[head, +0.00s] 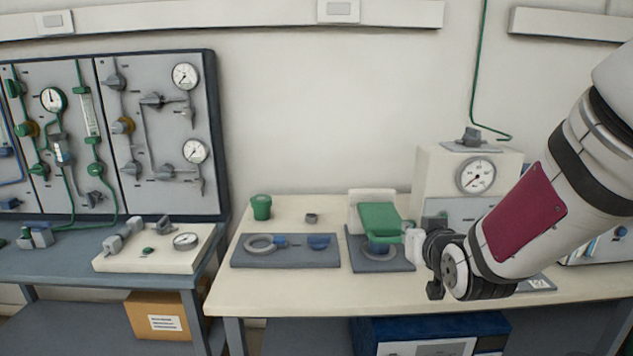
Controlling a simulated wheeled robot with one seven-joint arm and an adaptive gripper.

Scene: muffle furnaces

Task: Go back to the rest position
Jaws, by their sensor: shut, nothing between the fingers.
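My arm reaches in from the right edge in the head view. My gripper (436,268) is at its dark end, above the right part of the cream worktop, just right of a device with a green top (380,219). It is shut with nothing in it. The fingers are small and partly hidden by my own wrist. A cream furnace unit (438,165) with a round dial (476,176) stands behind my arm, which hides its lower right part.
A grey mat (330,262) holds a ring and blue tools. Left are a gauge panel (150,195) and a cream board (130,262). A blue cabinet (375,330) sits under the worktop (280,296).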

